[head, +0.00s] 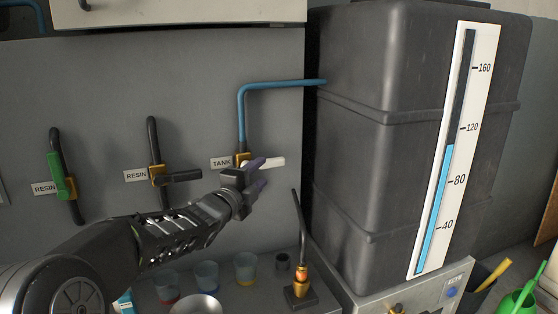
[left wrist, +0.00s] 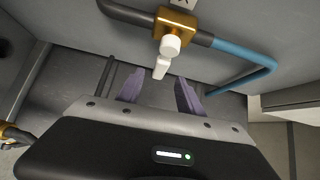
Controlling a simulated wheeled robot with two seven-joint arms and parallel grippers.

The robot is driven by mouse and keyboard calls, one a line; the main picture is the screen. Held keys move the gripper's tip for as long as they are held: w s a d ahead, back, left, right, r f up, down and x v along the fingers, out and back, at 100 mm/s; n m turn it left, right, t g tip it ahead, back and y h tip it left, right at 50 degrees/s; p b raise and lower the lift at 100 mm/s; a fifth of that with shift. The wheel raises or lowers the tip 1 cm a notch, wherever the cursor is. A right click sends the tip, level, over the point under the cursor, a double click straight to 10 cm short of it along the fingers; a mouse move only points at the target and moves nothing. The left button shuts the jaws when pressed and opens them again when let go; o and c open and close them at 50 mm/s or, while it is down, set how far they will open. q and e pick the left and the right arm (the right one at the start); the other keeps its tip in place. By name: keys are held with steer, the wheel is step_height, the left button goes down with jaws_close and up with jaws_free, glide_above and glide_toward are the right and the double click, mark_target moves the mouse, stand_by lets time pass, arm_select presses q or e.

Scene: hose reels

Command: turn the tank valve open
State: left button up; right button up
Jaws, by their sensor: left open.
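The tank valve has a brass body (head: 241,158) on a pipe beside the TANK label (head: 221,163); its white lever (head: 276,162) points right, across the upright pipe. In the left wrist view the brass body (left wrist: 176,24) is at the top, with the white lever (left wrist: 161,68) below it. My left gripper (head: 260,175) is open at the lever, partly covering the valve. In the wrist view its purple fingers (left wrist: 160,80) stand on either side of the lever's end; I cannot tell whether they touch it. My right gripper is out of view.
A dark tank (head: 365,130) with a level gauge (head: 455,150), blue to just under 120, stands right. Two RESIN valves, green-handled (head: 60,176) and black-handled (head: 183,176), are left. Cups (head: 206,274) and a brass fitting with an upright rod (head: 300,285) stand on the counter below.

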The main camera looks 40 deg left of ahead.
mark_target(269, 165)
arm_select(q)
steer(key=shift+s+m, duration=0.15)
steer(key=shift+m, duration=0.15)
steer(key=w, duration=0.2)
steer(key=w+a+p, duration=0.1)
steer(key=w, duration=0.4)
steer(key=shift+w+a, duration=0.15)
steer(key=shift+w, duration=0.25)
jaws_close()
stand_by(1.3)
